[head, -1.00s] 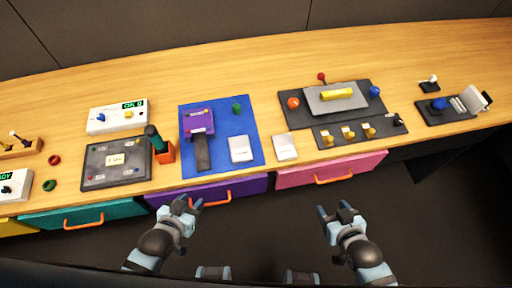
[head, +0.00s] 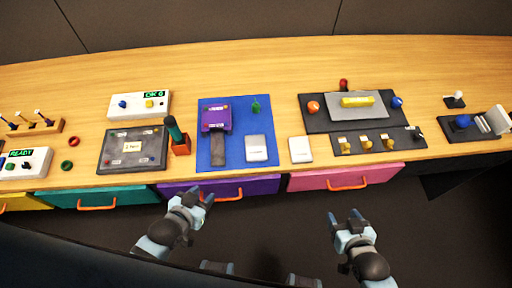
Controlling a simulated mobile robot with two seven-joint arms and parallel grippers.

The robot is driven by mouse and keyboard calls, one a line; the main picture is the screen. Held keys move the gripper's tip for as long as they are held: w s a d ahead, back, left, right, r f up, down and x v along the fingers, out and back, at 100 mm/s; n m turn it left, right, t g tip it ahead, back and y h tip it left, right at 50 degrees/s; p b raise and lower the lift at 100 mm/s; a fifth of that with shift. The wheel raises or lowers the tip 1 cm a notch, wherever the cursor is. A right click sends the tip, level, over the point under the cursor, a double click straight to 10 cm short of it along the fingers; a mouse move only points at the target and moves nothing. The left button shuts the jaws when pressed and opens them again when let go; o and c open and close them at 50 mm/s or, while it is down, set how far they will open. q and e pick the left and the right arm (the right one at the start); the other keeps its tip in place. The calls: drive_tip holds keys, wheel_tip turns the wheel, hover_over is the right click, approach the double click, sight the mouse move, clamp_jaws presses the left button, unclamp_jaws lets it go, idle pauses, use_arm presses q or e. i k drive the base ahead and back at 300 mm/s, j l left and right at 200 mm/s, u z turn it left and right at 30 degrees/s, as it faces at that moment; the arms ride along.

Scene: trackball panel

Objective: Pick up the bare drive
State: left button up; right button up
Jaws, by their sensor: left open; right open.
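Two pale, flat drive-like blocks are in the head view: one (head: 256,148) lies on the blue mat (head: 212,163), and the other (head: 300,149) lies on the wood just right of the mat. I cannot tell for certain which is the bare drive. A purple device (head: 216,117) with a dark grey strip (head: 219,149) in front of it sits on the mat. My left gripper (head: 198,195) is open and empty in front of the counter, below the purple drawer. My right gripper (head: 344,215) is open and empty, lower, in front of the pink drawer.
A dark panel (head: 315,119) with a grey plate and yellow bar stands right of the blocks, with a strip of yellow clips (head: 363,144) before it. An orange holder (head: 181,146) is left of the mat. Drawer handles (head: 348,185) stick out at the front. The wood behind is clear.

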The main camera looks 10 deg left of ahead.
sight(255, 146)
drive_tip(key=i+l+u, duration=0.15)
drive_tip(key=l+u, duration=0.15)
drive_tip(key=l, duration=0.7)
drive_tip(key=l+u, duration=0.35)
drive_tip(key=l, duration=0.7)
drive_tip(key=i, duration=0.05)
